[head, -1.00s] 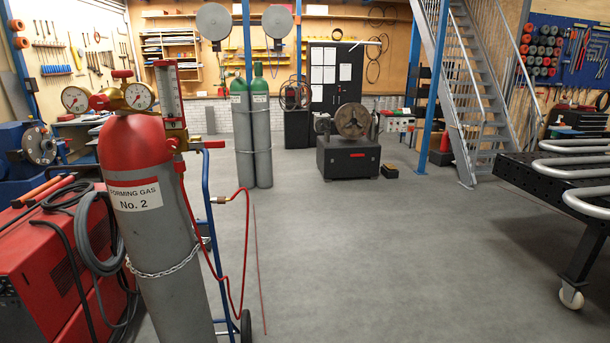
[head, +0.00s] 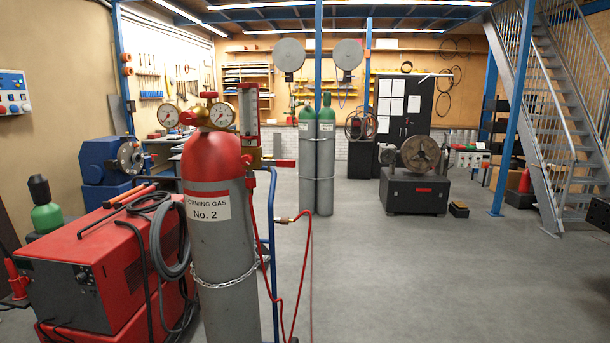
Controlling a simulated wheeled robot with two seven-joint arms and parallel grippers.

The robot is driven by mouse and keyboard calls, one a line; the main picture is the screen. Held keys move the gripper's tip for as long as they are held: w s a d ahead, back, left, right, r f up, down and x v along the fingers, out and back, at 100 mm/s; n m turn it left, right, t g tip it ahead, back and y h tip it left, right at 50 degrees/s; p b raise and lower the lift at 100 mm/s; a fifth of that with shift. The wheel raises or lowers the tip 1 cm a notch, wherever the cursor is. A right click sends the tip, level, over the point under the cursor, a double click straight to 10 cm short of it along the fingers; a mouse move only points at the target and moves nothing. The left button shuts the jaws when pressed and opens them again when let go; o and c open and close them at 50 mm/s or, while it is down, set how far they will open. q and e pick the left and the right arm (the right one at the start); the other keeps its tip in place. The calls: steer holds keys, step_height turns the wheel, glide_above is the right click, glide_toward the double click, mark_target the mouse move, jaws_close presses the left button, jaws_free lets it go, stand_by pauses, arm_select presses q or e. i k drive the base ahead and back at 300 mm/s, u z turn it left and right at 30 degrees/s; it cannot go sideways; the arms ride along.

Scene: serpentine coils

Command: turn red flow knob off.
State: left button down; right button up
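A gas cylinder (head: 222,270) with a red top and the label "FORMING GAS No. 2" stands upright left of centre. A brass regulator (head: 203,117) with two round gauges sits on top of it, with a red knob (head: 208,95) above. A flow meter tube (head: 249,118) with a red frame stands at the regulator's right. Below the tube, a red handle-like part (head: 284,163) points right from the brass fittings. I cannot tell for sure which red part is the flow knob, or its setting. Neither of my grippers is in view.
A chain (head: 232,277) goes around the cylinder, which stands at a blue cart (head: 272,240). A red hose (head: 303,270) hangs at its right. A red welding machine (head: 85,270) with coiled cables stands to the left. The grey floor (head: 400,270) to the right is clear.

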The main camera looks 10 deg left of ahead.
mark_target(247, 159)
steer(key=u, duration=0.65)
steer(key=i, duration=0.55)
steer(key=z, duration=0.1)
